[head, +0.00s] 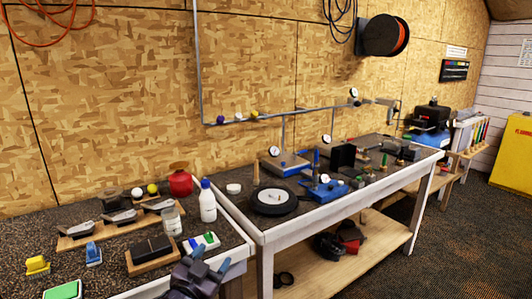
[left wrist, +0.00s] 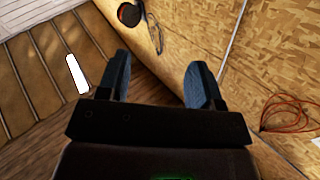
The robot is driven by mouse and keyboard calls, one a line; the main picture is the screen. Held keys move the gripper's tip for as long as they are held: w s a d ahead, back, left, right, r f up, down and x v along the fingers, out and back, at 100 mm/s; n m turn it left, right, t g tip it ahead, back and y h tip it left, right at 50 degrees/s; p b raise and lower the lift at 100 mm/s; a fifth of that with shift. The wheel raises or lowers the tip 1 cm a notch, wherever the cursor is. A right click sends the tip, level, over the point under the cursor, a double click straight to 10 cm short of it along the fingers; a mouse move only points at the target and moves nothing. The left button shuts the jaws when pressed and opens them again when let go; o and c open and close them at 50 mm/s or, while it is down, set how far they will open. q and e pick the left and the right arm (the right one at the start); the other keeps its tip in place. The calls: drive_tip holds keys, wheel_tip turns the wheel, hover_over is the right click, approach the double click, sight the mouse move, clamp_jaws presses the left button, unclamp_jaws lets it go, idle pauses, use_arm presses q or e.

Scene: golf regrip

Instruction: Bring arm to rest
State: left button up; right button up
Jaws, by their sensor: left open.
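My left gripper (head: 209,260) is at the bottom of the head view, in front of the near bench's right end. Its blue-grey fingers point upward in the picture, and nothing shows between them. In the left wrist view the two fingers of my left gripper (left wrist: 160,75) stand wide apart with an empty gap. Behind them are the wood-panelled wall (left wrist: 275,55) and a planked surface. My right gripper is in neither view.
The near bench (head: 115,282) holds golf clubheads on a wooden rack (head: 75,241), a white bottle (head: 207,203), a glass jar (head: 171,221) and a dark block (head: 152,250).

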use_arm(q)
drive_tip(key=s+a+f+n+g+y, duration=0.3)
drive_tip(key=s+a+f, duration=0.4)
drive_tip(key=s+f, duration=0.5)
drive_tip(key=s+a+f+n+g+y, duration=0.2)
drive_tip(key=s+a+f, duration=0.6)
drive_tip(key=s+f, duration=0.4)
drive_tip(key=s+n+y, duration=0.1)
drive_tip(key=s, duration=0.2)
drive_tip(key=shift+f+g, duration=0.3)
drive_tip(key=shift+g, duration=0.1)
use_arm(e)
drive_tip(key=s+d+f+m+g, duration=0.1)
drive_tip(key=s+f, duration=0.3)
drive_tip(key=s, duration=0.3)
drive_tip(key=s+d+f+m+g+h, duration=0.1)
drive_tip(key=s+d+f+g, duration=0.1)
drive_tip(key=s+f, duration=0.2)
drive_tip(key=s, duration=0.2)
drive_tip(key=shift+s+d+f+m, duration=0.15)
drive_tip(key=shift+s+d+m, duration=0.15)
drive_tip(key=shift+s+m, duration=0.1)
use_arm(q)
drive_tip(key=shift+s+a, duration=0.1)
